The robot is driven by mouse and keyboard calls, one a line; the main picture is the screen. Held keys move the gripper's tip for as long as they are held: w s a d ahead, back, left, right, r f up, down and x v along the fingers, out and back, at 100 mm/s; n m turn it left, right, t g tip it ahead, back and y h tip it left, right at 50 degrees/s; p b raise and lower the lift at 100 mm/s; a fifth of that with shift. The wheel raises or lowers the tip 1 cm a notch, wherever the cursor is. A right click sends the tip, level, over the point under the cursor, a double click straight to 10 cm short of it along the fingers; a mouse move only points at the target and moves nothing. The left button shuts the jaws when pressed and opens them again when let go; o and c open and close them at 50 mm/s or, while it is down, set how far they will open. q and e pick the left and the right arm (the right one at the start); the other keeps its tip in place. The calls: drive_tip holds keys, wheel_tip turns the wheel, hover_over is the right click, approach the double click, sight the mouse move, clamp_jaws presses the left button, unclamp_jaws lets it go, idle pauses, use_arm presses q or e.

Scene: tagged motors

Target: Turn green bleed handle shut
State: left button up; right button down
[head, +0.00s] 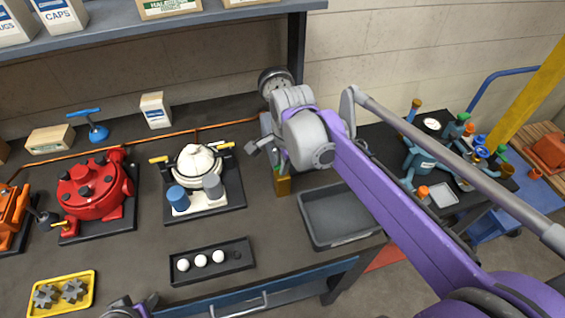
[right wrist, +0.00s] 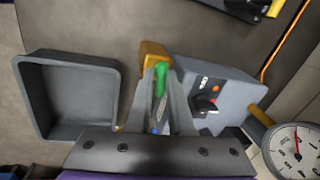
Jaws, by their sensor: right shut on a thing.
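The green bleed handle (right wrist: 161,78) stands between the fingers of my right gripper (right wrist: 161,88) in the right wrist view, and the gripper is shut on it. A brass-coloured block (right wrist: 152,54) is just beyond the handle; it also shows below the gripper in the head view (head: 283,187). In the head view my right gripper (head: 268,152) reaches down beside this block, and the handle is mostly hidden there. My left gripper (head: 132,308) is only partly in view at the bottom edge, and its jaws are unclear.
A grey box (right wrist: 215,90) with a black switch and a red button is right beside the fingers. A pressure gauge (right wrist: 297,150) is close by. An empty grey tray (head: 340,213) lies on the other side. A white-topped pump (head: 197,162) and a red pump (head: 95,187) stand left.

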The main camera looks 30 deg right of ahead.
drive_tip(key=shift+m, duration=0.9)
drive_tip(key=c, duration=0.8)
unclamp_jaws()
drive_tip(key=shift+c, duration=0.2)
drive_tip(key=shift+r, duration=0.1)
wheel_tip(320, 180, up, 10)
drive_tip(key=s, duration=0.2)
drive_tip(key=shift+a+r+p, duration=0.25)
drive_tip(key=shift+a+p, duration=0.05)
